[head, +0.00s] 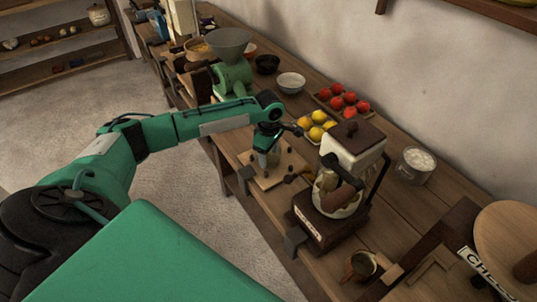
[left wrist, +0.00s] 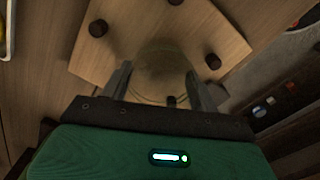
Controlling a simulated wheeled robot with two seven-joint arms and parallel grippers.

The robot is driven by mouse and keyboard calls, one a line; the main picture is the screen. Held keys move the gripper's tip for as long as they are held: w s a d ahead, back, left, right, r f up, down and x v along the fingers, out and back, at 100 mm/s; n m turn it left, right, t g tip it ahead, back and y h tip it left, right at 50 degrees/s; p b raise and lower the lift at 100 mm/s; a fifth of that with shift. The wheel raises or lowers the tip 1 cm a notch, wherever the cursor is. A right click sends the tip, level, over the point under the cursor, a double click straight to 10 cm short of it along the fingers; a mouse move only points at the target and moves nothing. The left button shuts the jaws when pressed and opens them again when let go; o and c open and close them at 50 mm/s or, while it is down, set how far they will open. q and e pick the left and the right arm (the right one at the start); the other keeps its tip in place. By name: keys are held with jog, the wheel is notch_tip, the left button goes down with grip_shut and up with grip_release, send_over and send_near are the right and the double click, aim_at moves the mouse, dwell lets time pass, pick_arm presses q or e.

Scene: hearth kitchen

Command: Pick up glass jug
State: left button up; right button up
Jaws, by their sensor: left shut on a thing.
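The glass jug (head: 268,157) is see-through and hard to make out. It stands over a small wooden board (head: 269,179) on the counter, below my left gripper (head: 270,138). In the left wrist view the jug (left wrist: 162,62) shows as a faint round shape between the two fingers of my left gripper (left wrist: 161,88), which is shut on it. I cannot tell whether the jug touches the board. The board (left wrist: 90,55) carries several dark round pegs. My right gripper is in neither view.
A coffee grinder (head: 350,160) stands close right of the jug. Lemons (head: 318,118) and a tray of tomatoes (head: 343,97) lie behind it. A green mill (head: 232,72) stands farther left, near a white bowl (head: 291,81). The counter's front edge is close to the board.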

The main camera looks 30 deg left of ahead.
pick_arm(q)
notch_tip(320, 180, up, 20)
jog(key=shift+b, duration=0.45)
